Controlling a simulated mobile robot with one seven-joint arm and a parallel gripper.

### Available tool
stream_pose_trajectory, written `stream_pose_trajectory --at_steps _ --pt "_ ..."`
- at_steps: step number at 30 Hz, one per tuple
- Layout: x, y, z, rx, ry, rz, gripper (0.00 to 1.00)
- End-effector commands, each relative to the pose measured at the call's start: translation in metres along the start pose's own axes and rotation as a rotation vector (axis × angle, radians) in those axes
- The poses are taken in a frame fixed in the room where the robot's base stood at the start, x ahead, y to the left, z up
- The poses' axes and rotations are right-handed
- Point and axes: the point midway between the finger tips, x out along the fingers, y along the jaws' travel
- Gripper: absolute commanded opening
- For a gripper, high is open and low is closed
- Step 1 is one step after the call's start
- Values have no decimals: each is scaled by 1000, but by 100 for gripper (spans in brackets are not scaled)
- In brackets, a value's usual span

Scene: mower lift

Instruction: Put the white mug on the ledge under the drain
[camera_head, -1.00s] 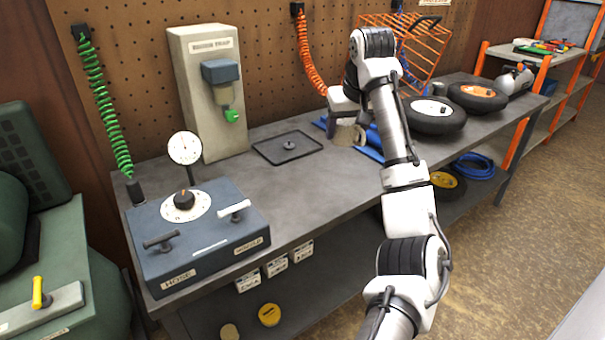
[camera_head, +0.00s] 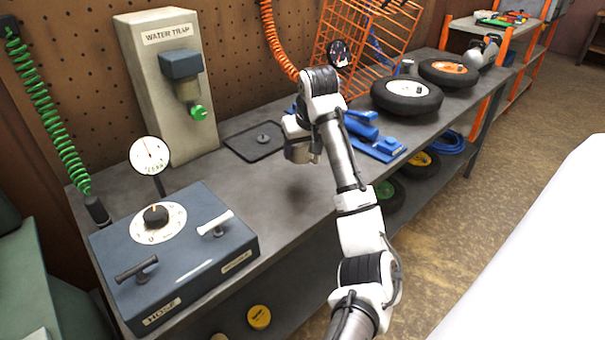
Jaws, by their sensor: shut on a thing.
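The water trap (camera_head: 165,90) stands at the back of the bench against the pegboard, with a green drain knob (camera_head: 198,112) under its bowl. I cannot make out a separate ledge below the drain. My gripper (camera_head: 303,156) points down over the bench, just right of the black tray.
The flat black tray (camera_head: 238,148) lies between trap and gripper. The blue box with gauge (camera_head: 205,262) fills the front left. A blue tool (camera_head: 378,145), wheels (camera_head: 406,98) and an orange rack (camera_head: 350,40) are right. The bench middle is bare.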

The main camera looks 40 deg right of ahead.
Motion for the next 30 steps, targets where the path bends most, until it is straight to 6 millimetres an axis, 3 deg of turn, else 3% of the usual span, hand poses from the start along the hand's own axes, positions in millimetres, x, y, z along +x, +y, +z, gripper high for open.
stream_pose_trajectory --at_steps 4,13,18,30 --pt "27 0 12 1 -2 0 38" --pt "50 0 21 1 -1 0 38" --pt "73 0 31 1 -1 1 38" --pt "82 0 34 0 0 -1 38"
